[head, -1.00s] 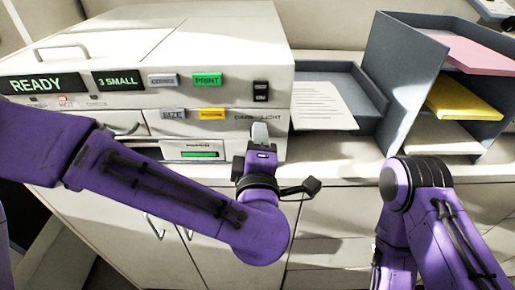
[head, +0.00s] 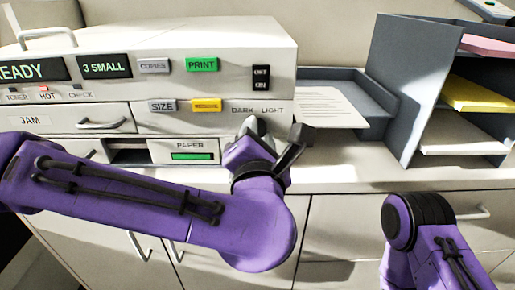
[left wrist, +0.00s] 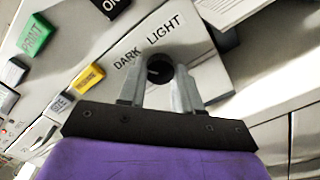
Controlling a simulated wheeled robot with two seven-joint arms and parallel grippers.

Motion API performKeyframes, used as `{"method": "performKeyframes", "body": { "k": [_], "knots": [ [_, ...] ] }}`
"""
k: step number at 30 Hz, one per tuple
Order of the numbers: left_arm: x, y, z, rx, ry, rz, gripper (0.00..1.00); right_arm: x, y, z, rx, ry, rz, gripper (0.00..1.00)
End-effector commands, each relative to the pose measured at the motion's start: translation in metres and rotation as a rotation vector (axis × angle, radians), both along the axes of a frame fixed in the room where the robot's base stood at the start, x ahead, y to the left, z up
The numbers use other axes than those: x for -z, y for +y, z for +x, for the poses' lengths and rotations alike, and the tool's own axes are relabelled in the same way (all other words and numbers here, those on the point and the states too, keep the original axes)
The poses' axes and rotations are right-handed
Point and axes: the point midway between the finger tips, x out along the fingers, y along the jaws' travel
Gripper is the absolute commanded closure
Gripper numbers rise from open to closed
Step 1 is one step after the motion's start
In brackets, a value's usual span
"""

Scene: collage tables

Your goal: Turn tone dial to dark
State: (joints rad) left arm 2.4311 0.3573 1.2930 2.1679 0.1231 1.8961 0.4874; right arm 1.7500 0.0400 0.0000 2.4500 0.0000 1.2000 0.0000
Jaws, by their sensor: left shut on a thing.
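The tone dial (left wrist: 159,70) is a dark round knob on the white copier front, just below the printed words DARK and LIGHT in the left wrist view. My left gripper (left wrist: 158,84) is shut on it, one grey finger on each side. In the head view the left gripper (head: 250,130) covers the dial, under the DARK LIGHT label (head: 257,110). The gripper is tilted there. Which way the dial's pointer faces cannot be told. My right arm shows at the lower right of the head view, but its gripper is out of frame.
Near the dial are the yellow button (head: 207,105), SIZE button (head: 162,106), green PRINT button (head: 202,65) and black power switch (head: 261,78). The paper drawer (head: 186,146) lies below left. A grey output tray (head: 372,100) and paper sorter (head: 408,90) stand right.

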Motion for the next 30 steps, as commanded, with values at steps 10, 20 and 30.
{"method": "performKeyframes", "body": {
  "k": [10, 20, 30],
  "knots": [
    [-0.005, 0.001, 0.001, -0.001, -0.013, -0.171, 0.97, 0.022, 0.0, 0.0, 0.0, 0.0, 0.0, 0.57],
    [-0.006, 0.001, 0.001, 0.0, -0.012, -0.212, 0.97, 0.025, 0.0, 0.0, 0.0, 0.0, 0.0, 0.57],
    [-0.007, 0.001, 0.001, 0.0, -0.012, -0.211, 0.53, 0.024, 0.0, 0.0, 0.0, 0.0, 0.0, 0.57]
  ]
}}
